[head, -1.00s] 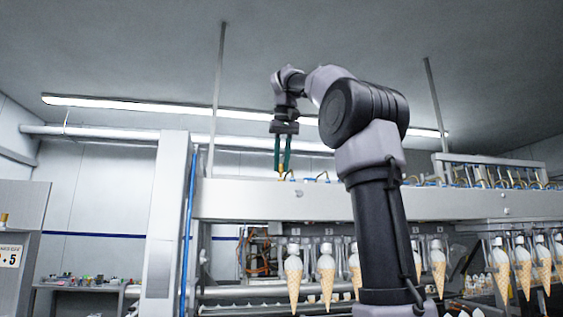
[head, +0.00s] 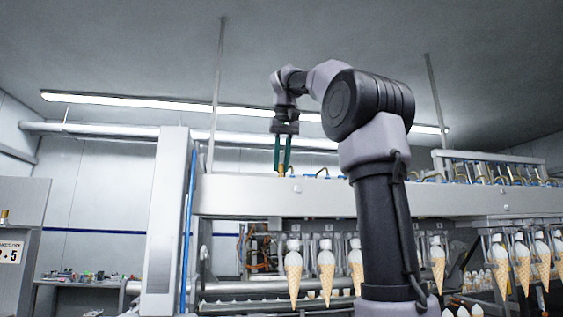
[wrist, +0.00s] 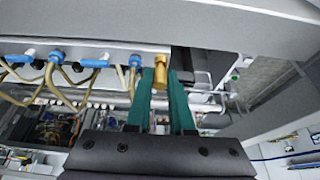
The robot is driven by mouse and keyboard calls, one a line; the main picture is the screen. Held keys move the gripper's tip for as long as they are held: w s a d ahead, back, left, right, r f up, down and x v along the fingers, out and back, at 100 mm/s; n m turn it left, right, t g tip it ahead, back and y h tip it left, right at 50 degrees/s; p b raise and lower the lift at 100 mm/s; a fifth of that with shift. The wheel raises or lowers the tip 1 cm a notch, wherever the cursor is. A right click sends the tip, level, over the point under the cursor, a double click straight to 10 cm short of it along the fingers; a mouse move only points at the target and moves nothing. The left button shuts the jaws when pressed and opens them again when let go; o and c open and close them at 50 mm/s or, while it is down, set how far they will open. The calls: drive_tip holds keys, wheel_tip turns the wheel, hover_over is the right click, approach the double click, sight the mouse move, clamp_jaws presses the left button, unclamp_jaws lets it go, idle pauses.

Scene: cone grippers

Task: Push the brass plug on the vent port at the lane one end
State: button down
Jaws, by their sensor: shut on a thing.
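The brass plug (wrist: 160,71) is a small golden cylinder with a wider head, seen between the green fingertips in the wrist view. It also shows small in the head view (head: 281,169), at the left end of the machine's top beam. My gripper (wrist: 160,75) points down over that beam and is shut on the plug, one finger on each side. In the head view my gripper (head: 282,170) has its fingertips close above the beam's top edge. The vent port is not clearly visible at the plug's lower end, so I cannot tell how they meet.
The long grey beam (head: 240,197) runs across the view, with ice cream cones (head: 293,275) hanging below. Blue fittings (wrist: 62,57) with amber hoses line it beside my fingers. A tall white post (head: 168,225) stands left of the gripper. The air above the beam is open.

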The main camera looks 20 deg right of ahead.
drive_tip(key=shift+f, duration=0.3)
idle(0.5)
drive_tip(key=c, duration=0.7)
unclamp_jaws()
drive_tip(key=shift+o, duration=1.2)
drive_tip(key=shift+r, duration=0.1)
drive_tip(key=shift+d+r, duration=0.2)
drive_tip(key=shift+r, duration=1.75)
drive_tip(key=shift+a+r, duration=0.15)
drive_tip(key=shift+r, duration=0.3)
